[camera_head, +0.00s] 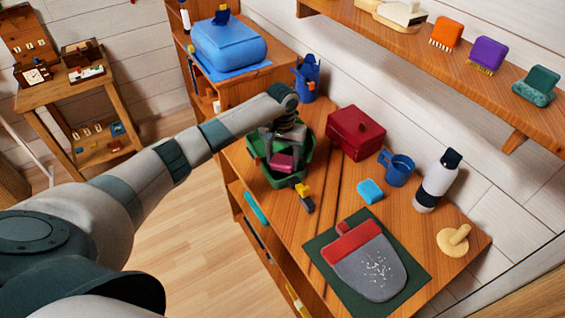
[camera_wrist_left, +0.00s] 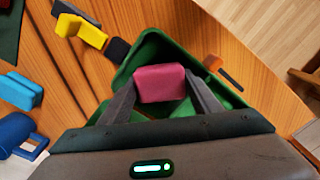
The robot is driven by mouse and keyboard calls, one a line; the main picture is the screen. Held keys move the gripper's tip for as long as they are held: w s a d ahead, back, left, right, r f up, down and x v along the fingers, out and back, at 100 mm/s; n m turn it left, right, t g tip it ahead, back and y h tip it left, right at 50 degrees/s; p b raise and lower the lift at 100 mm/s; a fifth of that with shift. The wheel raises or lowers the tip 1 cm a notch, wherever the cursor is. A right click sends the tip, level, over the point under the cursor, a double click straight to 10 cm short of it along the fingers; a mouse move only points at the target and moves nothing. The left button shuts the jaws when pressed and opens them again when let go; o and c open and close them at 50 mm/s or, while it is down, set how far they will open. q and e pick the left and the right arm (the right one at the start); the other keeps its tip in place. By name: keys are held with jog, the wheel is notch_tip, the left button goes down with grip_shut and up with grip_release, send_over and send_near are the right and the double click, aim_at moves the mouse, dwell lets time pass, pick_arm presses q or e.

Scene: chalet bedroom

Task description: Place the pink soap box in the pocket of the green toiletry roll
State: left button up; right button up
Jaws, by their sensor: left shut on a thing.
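The pink soap box (camera_head: 281,162) is between the fingers of my left gripper (camera_head: 283,150), which is shut on it. In the left wrist view the soap box (camera_wrist_left: 160,83) shows between the two fingertips (camera_wrist_left: 161,92). The green toiletry roll (camera_head: 262,175) looks like an open green container on the wooden top, and it also shows in the left wrist view (camera_wrist_left: 150,52). The soap box is over or inside its opening; I cannot tell whether it touches the bottom. My arm and gripper hide part of the roll. My right gripper is not in view.
A red box (camera_head: 355,133), a blue mug (camera_head: 397,169), a light blue block (camera_head: 370,191) and a white bottle (camera_head: 437,181) stand to the right. A yellow and dark object (camera_head: 304,196) lies close to the roll. A dark green mat (camera_head: 413,278) is in front.

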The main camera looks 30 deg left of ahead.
pick_arm(q)
jog(key=shift+f, duration=0.95)
jog(key=shift+f, duration=0.15)
jog(key=o, duration=1.1)
jog(key=shift+c, duration=0.2)
